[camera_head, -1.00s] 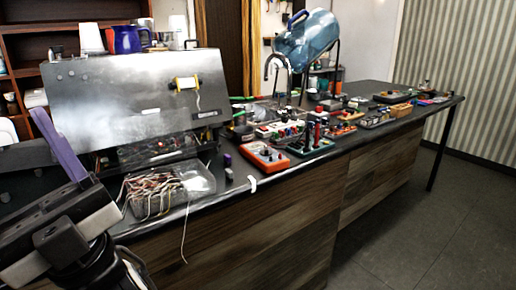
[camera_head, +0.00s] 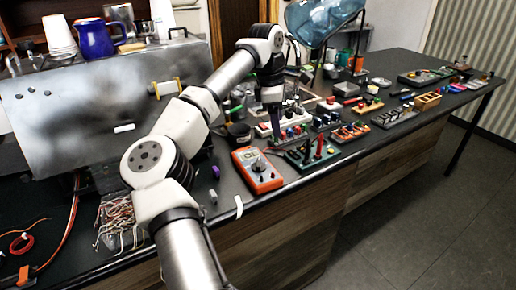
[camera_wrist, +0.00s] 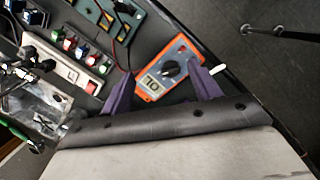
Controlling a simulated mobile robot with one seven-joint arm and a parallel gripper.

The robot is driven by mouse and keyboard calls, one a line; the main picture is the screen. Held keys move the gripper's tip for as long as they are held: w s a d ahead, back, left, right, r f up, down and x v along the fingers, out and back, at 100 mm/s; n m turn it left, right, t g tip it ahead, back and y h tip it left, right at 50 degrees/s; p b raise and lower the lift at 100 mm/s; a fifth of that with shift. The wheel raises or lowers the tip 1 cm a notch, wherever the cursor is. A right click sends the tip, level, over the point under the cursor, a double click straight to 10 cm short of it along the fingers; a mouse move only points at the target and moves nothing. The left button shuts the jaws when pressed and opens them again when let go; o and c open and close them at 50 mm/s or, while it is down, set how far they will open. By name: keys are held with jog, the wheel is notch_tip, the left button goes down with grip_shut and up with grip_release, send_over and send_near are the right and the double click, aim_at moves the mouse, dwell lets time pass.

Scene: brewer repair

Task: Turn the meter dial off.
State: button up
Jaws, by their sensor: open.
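The orange meter (camera_head: 257,170) lies face up near the front edge of the bench. Its dark round dial (camera_wrist: 170,68) sits mid-face, beside a pale display (camera_wrist: 150,84) with dark characters. My gripper (camera_wrist: 164,82) is open. In the wrist view its two purple fingers are on either side of the meter, with the dial between them in the picture. In the head view my gripper (camera_head: 274,120) points down, behind the meter and above the bench. It appears apart from the dial; the exact gap is unclear.
Boards with coloured parts (camera_head: 308,154) sit close to the meter's right. A power strip (camera_wrist: 75,70) is nearby. A wire-filled tray (camera_head: 118,222) and a metal case (camera_head: 100,100) stand left. A blue water bottle (camera_head: 318,18) is behind. Floor right is clear.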

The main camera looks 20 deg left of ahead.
jog(key=g+y, duration=0.1)
jog(key=y, duration=0.1)
send_over(258, 162)
jog(key=shift+n, duration=0.3)
notch_tip(258, 162, down, 13)
jog(key=p, duration=0.4)
jog(key=shift+f, duration=0.15)
jog(key=c, duration=1)
